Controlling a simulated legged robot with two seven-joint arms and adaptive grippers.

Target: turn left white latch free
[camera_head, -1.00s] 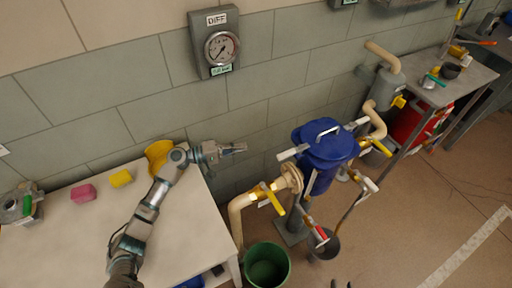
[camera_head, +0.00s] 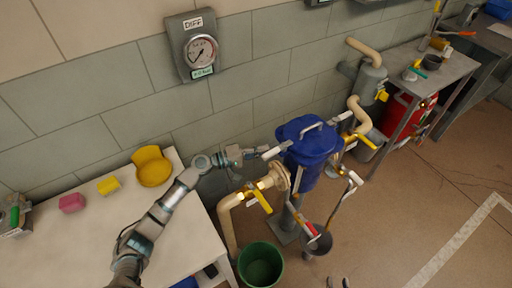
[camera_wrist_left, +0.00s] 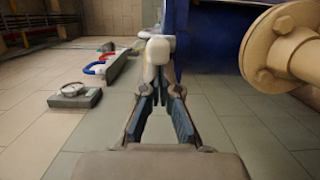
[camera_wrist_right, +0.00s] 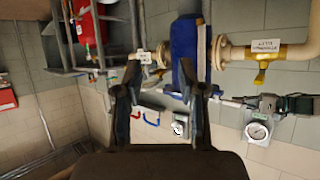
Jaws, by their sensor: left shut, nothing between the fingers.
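The blue vessel (camera_head: 309,140) with a lid and top handle stands by the wall. Its left white latch (camera_head: 275,151) sticks out from the lid's left side. My left gripper (camera_head: 260,153) is shut and empty, its tips right at the latch's outer end. In the left wrist view the white latch (camera_wrist_left: 156,52) is just beyond the fingertips (camera_wrist_left: 162,92); I cannot tell whether they touch. The right wrist view shows my left gripper (camera_wrist_right: 248,102) beside the vessel (camera_wrist_right: 184,50). My right gripper (camera_wrist_right: 160,92) is open and empty, low and in front of the vessel.
A beige pipe with a yellow valve handle (camera_head: 260,197) runs left of the vessel, below my left arm. A green bucket (camera_head: 261,266) stands on the floor. A white table (camera_head: 75,240) holds a yellow bowl (camera_head: 153,170) and small blocks. The floor at right is free.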

